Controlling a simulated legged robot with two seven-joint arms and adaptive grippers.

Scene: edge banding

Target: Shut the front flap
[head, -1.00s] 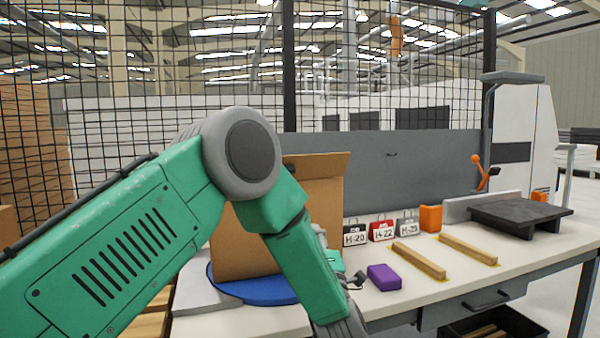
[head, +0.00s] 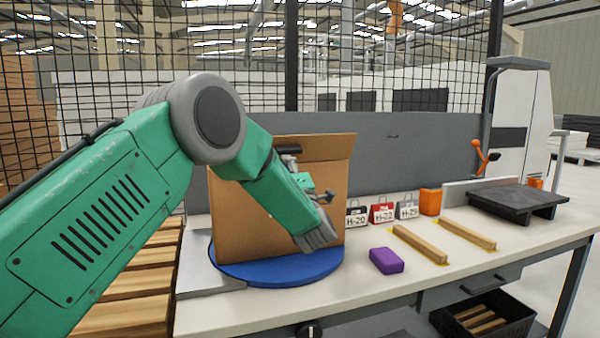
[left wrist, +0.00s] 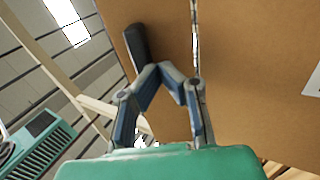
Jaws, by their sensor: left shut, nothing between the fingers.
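A brown cardboard box (head: 240,222) stands upright on a blue round turntable (head: 285,271). A flap (head: 325,147) stands raised along the top of its near face, with its right end sticking out past the box side. My left forearm crosses in front of the box and hides part of it. My left gripper (head: 288,151) is shut and empty, pointing up in front of the near face by the flap. In the left wrist view the shut dark fingertips (left wrist: 137,45) lie against or close to the cardboard (left wrist: 240,90); I cannot tell if they touch. My right gripper is not in view.
A purple block (head: 386,260), two wooden strips (head: 420,244), several labelled tags (head: 382,212) and an orange block (head: 430,202) lie right of the turntable. A dark raised plate (head: 518,202) stands farther right. A grey panel and mesh fence (head: 250,60) close the back.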

